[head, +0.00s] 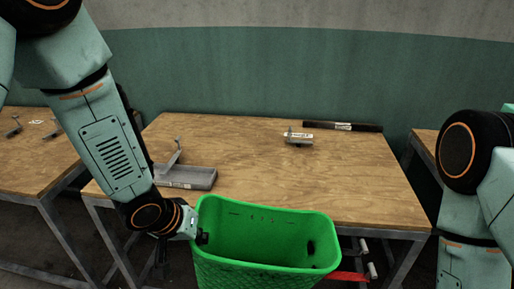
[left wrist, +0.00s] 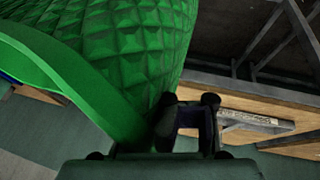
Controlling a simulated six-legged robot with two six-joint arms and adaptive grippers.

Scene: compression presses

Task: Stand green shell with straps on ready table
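The green shell (head: 265,277) is a deep, open-topped bin with a quilted outer wall. It stands upright in front of the middle table's near edge, its lower part cut off by the frame. My left gripper (head: 200,238) is at its left rim and appears shut on the wall there. In the left wrist view the shell (left wrist: 130,60) fills the upper left and the gripper (left wrist: 187,118) meets its edge. Dark patches show inside the shell; I cannot tell whether they are straps. The wooden table (head: 240,150) is behind it. My right gripper is out of view.
A grey tray-like fixture (head: 190,178) sits on the table's left front. A small bracket with a label (head: 299,138) and a dark bar (head: 342,127) are farther back. The middle and right of the tabletop are clear. A red piece (head: 350,276) shows below right.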

